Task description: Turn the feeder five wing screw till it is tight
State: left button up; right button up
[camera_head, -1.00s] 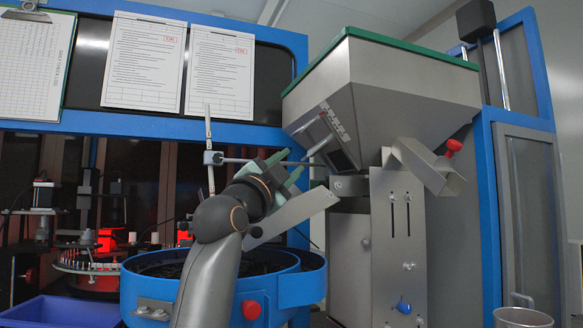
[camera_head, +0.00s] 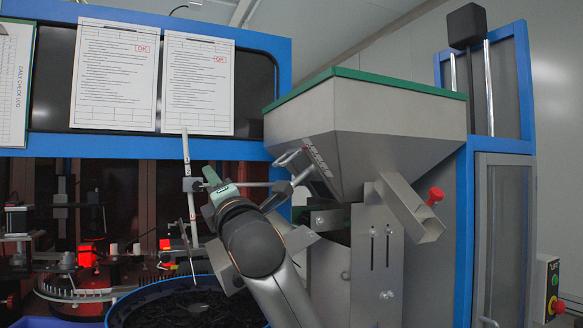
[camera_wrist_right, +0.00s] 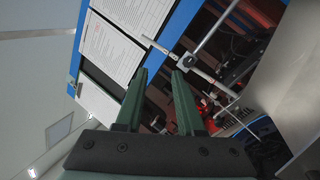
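My right gripper (camera_head: 212,180) is raised in front of the feeder. Its green fingers point up and left, close to a clamp block (camera_head: 191,184) on an upright rod. In the right wrist view the two fingers (camera_wrist_right: 160,74) are apart with nothing between them. The block (camera_wrist_right: 186,62) shows just beyond their tips, apparently not gripped. My left gripper is not in view.
The grey hopper (camera_head: 365,125) with its green rim overhangs the right side. A thin horizontal rod (camera_head: 240,184) runs from the block toward it. A bowl (camera_head: 150,292) with a blue rim lies below. Paper sheets (camera_head: 115,75) hang behind. A control box (camera_head: 548,288) stands far right.

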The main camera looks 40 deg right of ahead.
jog(key=s+d+f+m+g+h+p, duration=0.1)
jog(key=s+d+f+m+g+h, duration=0.1)
jog(key=s+d+m+g+h, duration=0.3)
jog(key=d+f+m+g+h+p, duration=0.1)
jog(key=d+f+g+h+p, duration=0.15)
jog(key=d+h, duration=0.4)
jog(key=p+x, duration=0.3)
jog(key=x, duration=0.9)
jog(key=shift+d+y, duration=0.35)
jog(key=shift+s, duration=0.1)
jog(key=shift+c, duration=0.3)
jog(key=shift+g, duration=0.25)
grip_shut()
jog(key=shift+f, duration=0.1)
